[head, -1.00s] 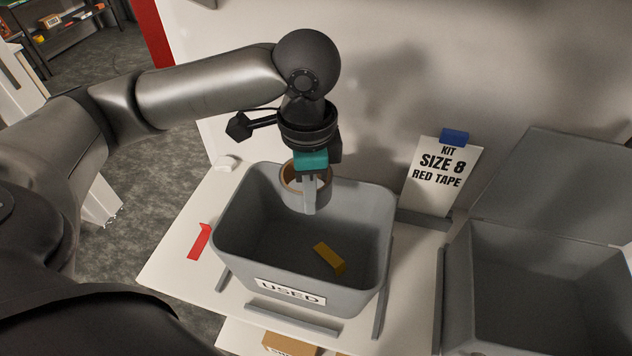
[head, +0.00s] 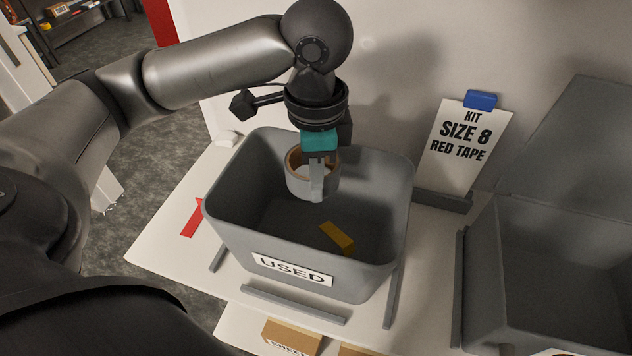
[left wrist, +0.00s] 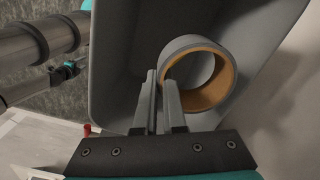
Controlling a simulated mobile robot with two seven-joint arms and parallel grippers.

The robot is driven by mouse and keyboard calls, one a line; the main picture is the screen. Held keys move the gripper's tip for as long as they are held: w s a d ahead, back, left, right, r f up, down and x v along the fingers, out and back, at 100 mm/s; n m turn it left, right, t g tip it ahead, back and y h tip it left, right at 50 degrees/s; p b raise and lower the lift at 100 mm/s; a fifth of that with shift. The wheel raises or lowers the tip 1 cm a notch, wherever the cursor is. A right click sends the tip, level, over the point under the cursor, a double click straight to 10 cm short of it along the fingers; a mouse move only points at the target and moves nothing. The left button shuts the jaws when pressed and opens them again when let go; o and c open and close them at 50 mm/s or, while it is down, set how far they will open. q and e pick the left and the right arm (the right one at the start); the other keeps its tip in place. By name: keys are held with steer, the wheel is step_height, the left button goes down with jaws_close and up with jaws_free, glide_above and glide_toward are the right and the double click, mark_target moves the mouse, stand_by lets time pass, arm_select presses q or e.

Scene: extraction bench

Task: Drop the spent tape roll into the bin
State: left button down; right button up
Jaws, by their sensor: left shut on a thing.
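The tape roll (head: 298,183) is grey with a brown cardboard core. My left gripper (head: 317,190) is shut on the roll's wall and holds it inside the mouth of the grey bin (head: 388,215), near the back wall. The bin bears a "USED" label. In the left wrist view, the fingers (left wrist: 160,105) pinch the left side of the roll (left wrist: 190,45), and the bin wall (left wrist: 112,75) surrounds them. The roll hangs above the bin floor. My right gripper does not show.
A yellow-brown block (head: 337,237) lies on the bin floor. A second grey box (head: 540,270) with a raised lid stands at the right. A "KIT SIZE 8 RED TAPE" card (head: 462,145) stands behind. Red tape (head: 193,220) lies left of the bin; grey strips edge it.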

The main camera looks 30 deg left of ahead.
arm_select(q)
steer(key=c, duration=0.9)
jaws_free()
step_height(320, 180, up, 12)
steer(key=p, duration=0.3)
steer(key=shift+s, duration=0.1)
